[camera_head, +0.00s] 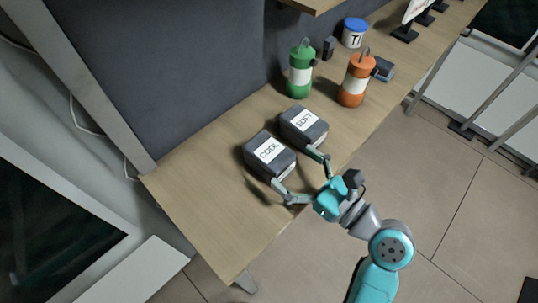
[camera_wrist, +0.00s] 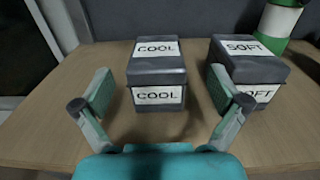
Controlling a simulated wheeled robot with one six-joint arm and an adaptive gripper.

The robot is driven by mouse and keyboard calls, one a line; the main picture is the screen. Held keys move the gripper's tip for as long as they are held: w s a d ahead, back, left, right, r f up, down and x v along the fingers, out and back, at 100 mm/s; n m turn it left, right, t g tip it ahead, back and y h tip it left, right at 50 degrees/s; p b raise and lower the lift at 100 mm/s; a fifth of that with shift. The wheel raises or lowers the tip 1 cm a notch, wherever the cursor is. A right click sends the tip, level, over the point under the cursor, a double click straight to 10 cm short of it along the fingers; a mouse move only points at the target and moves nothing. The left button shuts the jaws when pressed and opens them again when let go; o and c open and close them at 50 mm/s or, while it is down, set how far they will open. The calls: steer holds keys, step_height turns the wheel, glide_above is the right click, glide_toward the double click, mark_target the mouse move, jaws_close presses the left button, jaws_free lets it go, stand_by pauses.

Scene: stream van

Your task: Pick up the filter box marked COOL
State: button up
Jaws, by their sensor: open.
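The filter box marked COOL (camera_head: 268,157) is a dark grey box with white labels, standing on the wooden table (camera_head: 190,190). In the wrist view the COOL box (camera_wrist: 157,78) stands upright straight ahead, between my two fingers. My gripper (camera_head: 296,172) is open and empty, its fingers spread wide. In the head view one finger is near the front corner of the COOL box and the other is by the SOFT box. Whether either finger touches a box I cannot tell.
A similar box marked SOFT (camera_head: 304,126) stands close to the right of the COOL box, with a narrow gap. Green (camera_head: 300,70) and orange (camera_head: 357,80) canisters stand farther back. A dark panel (camera_head: 180,70) rises behind the table. The table's left end is clear.

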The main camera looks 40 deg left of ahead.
mark_target(269, 150)
steer(key=shift+a, duration=3.25)
steer(key=c, duration=1.3)
